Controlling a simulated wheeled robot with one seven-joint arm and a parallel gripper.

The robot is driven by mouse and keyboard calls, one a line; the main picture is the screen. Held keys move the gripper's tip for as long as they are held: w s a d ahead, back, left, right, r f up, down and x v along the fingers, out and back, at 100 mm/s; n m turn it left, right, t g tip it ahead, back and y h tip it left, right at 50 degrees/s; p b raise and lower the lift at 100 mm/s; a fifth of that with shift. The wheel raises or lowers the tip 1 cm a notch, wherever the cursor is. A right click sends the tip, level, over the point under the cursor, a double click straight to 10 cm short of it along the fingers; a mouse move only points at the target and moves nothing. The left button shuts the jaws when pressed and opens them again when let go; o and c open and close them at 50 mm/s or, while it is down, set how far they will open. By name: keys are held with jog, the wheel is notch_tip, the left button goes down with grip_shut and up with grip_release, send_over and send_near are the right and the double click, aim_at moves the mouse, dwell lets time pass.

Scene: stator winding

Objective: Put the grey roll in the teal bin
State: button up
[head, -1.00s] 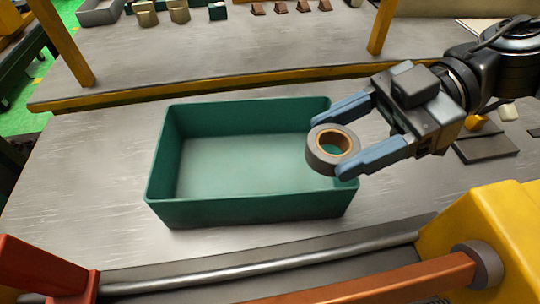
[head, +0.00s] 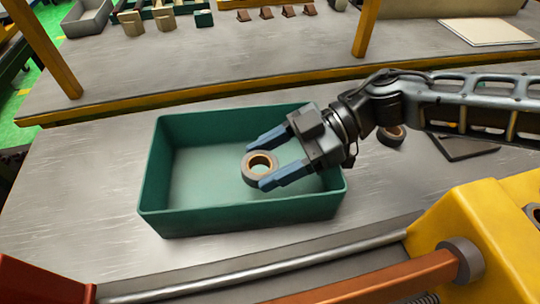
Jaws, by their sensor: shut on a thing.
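The grey roll (head: 249,172), a grey ring with an orange-brown core, is between the blue fingers of my gripper (head: 257,167). My gripper is shut on it. The roll and fingers are over the inside of the open teal bin (head: 240,214), right of its middle. I cannot tell whether the roll touches the bin's floor. The bin stands upright on the metal table, and no other thing shows inside it. My gripper hides part of the bin's right and back walls.
Another dark roll (head: 391,137) lies on the table right of the bin, close to my arm. A dark flat plate (head: 462,148) is further right. A yellow rail (head: 200,92) runs behind the bin. A yellow machine part (head: 470,235) stands at the front right. Bare table lies left of the bin.

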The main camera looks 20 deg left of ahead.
jog(key=shift+f, duration=0.25)
jog(key=shift+s+f, duration=0.1)
jog(key=shift+f, duration=0.3)
jog(key=o, duration=1.1)
jog(key=shift+d+f+b, duration=0.1)
jog(key=shift+f+b, duration=0.1)
jog(key=shift+b, duration=0.1)
jog(key=shift+c, duration=0.2)
jog(key=shift+r, duration=0.7)
jog(key=b+v, duration=0.1)
jog(key=v, duration=1.1)
jog(key=shift+r, duration=0.3)
